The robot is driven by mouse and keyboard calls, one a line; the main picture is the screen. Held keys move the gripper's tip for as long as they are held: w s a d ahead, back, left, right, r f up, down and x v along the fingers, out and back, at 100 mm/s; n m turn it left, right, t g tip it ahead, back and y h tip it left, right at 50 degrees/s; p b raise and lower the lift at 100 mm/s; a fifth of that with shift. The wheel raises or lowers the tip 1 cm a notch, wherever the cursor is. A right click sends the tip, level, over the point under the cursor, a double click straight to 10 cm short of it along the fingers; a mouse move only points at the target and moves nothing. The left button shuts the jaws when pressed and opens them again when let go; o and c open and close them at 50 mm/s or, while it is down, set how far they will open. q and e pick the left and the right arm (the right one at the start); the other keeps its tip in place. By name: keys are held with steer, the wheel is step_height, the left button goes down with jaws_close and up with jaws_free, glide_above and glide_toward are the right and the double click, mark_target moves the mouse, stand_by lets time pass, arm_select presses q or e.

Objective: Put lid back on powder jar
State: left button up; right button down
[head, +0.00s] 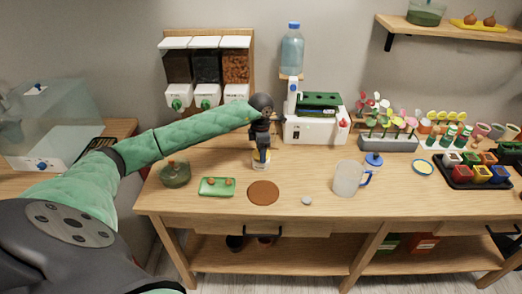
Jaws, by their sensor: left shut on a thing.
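A small white jar (260,166) with yellow and blue marks, which looks like the powder jar, stands upright in the head view, left of the table's middle. My left gripper (261,154) comes down over it from above and is shut on it; the fingers hide its upper part, so I cannot see whether its top is open. A small pale round disc (307,201), which looks like the lid, lies apart on the table near the front edge, right of the brown mat. My right gripper is not in view.
A brown round mat (263,193) and a green tray (217,187) lie in front of the jar. A white machine (315,128) stands behind. The wooden table (300,175) is clear around the disc.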

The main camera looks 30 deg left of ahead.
arm_select(q)
steer(key=shift+f+b, duration=0.2)
steer(key=shift+b, duration=0.55)
stand_by(0.8)
stand_by(0.4)
steer(key=o, duration=1.3)
steer(key=shift+r, duration=0.1)
steer(key=shift+r+p, duration=0.7)
steer(key=shift+r, duration=2.75)
steer(key=shift+c, duration=0.2)
jaws_close()
